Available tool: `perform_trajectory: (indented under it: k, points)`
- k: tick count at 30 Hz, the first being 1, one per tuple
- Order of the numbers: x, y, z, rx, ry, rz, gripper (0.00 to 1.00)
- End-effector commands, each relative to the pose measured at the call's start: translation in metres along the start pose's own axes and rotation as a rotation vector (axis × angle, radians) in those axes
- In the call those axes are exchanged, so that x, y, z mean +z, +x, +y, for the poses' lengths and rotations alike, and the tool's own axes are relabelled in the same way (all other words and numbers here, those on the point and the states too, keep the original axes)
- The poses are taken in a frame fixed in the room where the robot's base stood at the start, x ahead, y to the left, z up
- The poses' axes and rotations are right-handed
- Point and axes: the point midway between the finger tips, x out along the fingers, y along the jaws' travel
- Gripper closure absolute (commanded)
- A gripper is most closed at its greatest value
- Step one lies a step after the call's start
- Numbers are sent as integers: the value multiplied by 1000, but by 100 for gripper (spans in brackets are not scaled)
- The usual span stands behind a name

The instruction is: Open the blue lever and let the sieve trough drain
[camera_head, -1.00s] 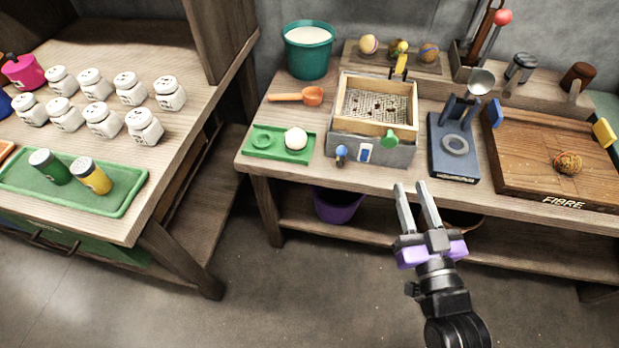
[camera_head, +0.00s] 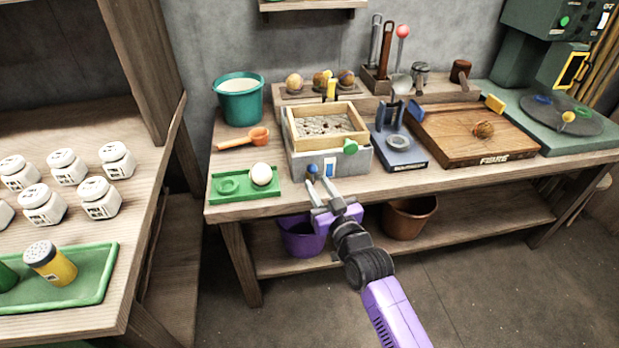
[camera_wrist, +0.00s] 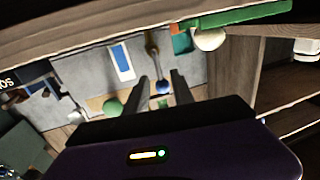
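The sieve trough is a grey box (camera_head: 354,161) with a wooden-framed sieve (camera_head: 301,133) on top, on the bench in the head view. The blue lever (camera_head: 312,168) is a small blue knob at the front left of the box. In the wrist view the blue knob (camera_wrist: 163,87) sits at the end of a stem on the grey front. My gripper (camera_head: 321,183) is open in front of the box, close to the knob. In the wrist view my gripper's fingers (camera_wrist: 160,88) are apart, with the knob appearing between their tips; contact is unclear.
A green tray (camera_head: 213,197) with a white ball (camera_head: 262,174) lies to the left. A blue stand (camera_head: 412,154) stands to the right. A purple bucket (camera_head: 300,240) is on the shelf below.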

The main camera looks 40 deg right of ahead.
Motion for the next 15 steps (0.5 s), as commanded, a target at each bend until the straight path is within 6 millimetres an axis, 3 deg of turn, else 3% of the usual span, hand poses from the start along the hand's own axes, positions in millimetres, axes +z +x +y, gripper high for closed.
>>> perform_trajectory:
  k: [6, 15]
  points:
    - [0, 32, 0, 0, 0, 1, 70]
    - [0, 47, 0, 0, 0, -1, 70]
